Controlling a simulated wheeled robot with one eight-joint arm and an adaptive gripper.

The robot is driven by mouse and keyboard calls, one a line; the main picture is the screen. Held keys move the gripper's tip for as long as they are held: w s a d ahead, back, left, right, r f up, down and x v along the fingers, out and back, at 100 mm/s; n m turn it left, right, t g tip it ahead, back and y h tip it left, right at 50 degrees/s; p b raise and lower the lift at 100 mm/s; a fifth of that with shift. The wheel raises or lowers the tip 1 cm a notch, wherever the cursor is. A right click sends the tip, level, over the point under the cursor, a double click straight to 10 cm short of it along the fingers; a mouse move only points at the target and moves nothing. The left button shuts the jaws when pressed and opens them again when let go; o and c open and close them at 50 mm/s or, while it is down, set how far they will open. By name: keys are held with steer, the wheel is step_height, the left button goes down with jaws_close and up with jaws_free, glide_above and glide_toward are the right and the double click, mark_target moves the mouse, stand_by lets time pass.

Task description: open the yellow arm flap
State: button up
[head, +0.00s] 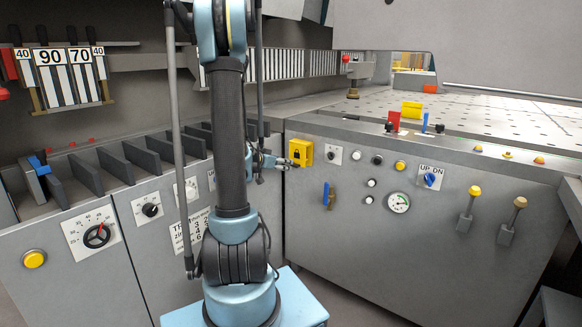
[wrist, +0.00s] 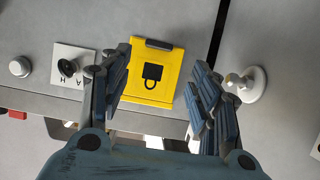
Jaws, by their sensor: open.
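The yellow arm flap (head: 300,152), with a black padlock symbol, is on the grey front panel at the left end of the right-hand cabinet. In the wrist view the flap (wrist: 155,90) shows face on, with a dark piece along its top edge, and looks shut. My gripper (head: 284,163) is just left of the flap in the head view.
A white round knob (wrist: 248,84) sits close beside the right finger. A black knob on a white plate (wrist: 68,66) is near the left finger, with a white button (wrist: 20,67) beyond. A gauge (head: 398,202) and two levers (head: 470,207) lie farther right on the panel.

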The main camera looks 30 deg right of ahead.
mark_target(294, 165)
steer(key=x, duration=0.8)
